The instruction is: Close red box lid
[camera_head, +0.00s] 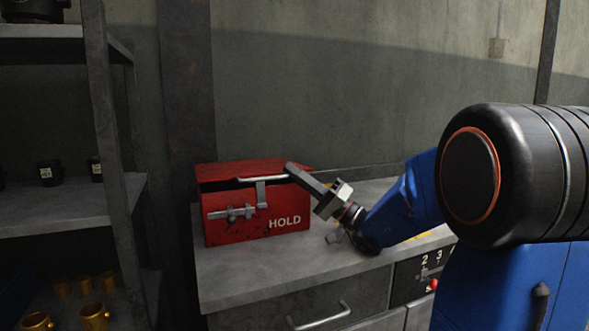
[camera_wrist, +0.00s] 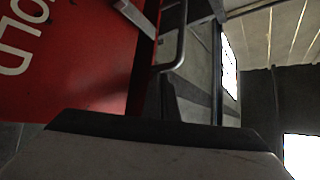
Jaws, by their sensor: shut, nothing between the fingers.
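The red box (camera_head: 250,222), marked HOLD, stands on the grey bench top. Its red lid (camera_head: 235,170) is lowered but slightly ajar, with a dark gap along the front rim. A metal bar handle (camera_head: 262,179) and a latch (camera_head: 232,212) are at the front. My gripper (camera_head: 292,170) is shut and empty at the lid's front right corner; whether it touches the lid I cannot tell. In the wrist view the box's red front (camera_wrist: 70,60) fills the left, with the bar handle (camera_wrist: 181,40) near the middle.
The grey bench (camera_head: 240,282) has a drawer with a handle (camera_head: 320,317) and a numbered panel (camera_head: 428,272) on the right. A metal shelf (camera_head: 70,208) with dark jars and brass mugs stands at left. The wall is close behind the box. Bench room is clear in front.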

